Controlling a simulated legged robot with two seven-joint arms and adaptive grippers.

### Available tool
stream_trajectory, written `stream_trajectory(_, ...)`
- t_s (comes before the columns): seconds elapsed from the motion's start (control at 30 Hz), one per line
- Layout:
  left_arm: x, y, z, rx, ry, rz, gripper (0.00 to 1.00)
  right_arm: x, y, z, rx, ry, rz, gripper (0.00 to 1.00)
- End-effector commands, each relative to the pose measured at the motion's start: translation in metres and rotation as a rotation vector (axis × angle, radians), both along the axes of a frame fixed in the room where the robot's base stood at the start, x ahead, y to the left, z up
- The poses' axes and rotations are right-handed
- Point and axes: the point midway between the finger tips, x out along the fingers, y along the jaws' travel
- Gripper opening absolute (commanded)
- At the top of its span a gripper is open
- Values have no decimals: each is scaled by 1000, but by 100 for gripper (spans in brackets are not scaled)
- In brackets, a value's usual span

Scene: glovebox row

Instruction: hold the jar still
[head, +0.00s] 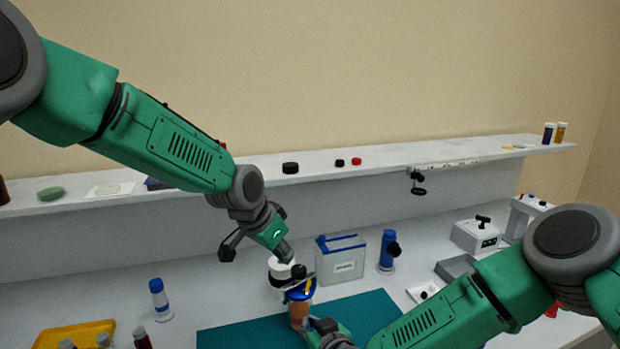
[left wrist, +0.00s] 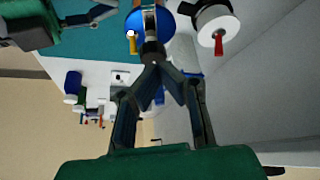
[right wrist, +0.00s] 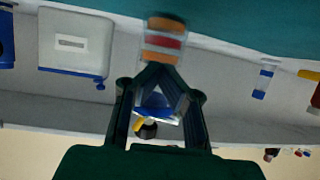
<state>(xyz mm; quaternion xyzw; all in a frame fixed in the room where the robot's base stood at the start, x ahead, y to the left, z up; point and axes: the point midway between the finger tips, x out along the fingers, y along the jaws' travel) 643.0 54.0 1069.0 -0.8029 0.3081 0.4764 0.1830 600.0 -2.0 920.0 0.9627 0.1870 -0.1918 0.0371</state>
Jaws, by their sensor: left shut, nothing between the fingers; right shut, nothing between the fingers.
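The jar (head: 299,312) has orange and red bands and a blue lid (head: 299,290) with a yellow tab. It stands upright at the teal mat, partly hidden by my right gripper. My left gripper (head: 293,262) is shut and empty, pointing down just above the lid; in the left wrist view its tips meet by the lid's edge (left wrist: 140,20). My right gripper (head: 312,326) is shut and empty, low in front of the jar. In the right wrist view its tips overlap the banded body (right wrist: 163,42), and the lid (right wrist: 156,98) shows between the fingers. Whether either gripper touches is unclear.
A white round container (head: 279,272) stands close behind the jar. A blue-and-white box (head: 341,262) and a blue stand (head: 388,250) are further right. A blue-capped vial (head: 159,299) and a yellow tray (head: 75,336) are left. The teal mat (head: 245,335) has clear room.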

Motion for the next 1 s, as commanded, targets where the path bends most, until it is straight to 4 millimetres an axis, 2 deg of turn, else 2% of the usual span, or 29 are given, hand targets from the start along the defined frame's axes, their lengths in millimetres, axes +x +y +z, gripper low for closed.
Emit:
stream_trajectory(0.2, 0, 0, 18, -2, 0, 0, 0, 0, 0, 0, 0, 0, 0, 0)
stream_trajectory(0.5, -1, -1, 19, -1, 1, 0, 0, 0, 0, 0, 0, 0, 0, 0)
stream_trajectory(0.7, -18, -14, 28, 1, 1, -2, 0, 0, 0, 0, 0, 0, 0, 0)
stream_trajectory(0.87, -18, -15, 19, 0, 3, 0, 0, 0, 0, 0, 0, 0, 0, 0)
stream_trajectory(1.0, -18, -15, 1, 0, 5, -1, 0, 1, 0, -1, 0, 1, 0, 0)
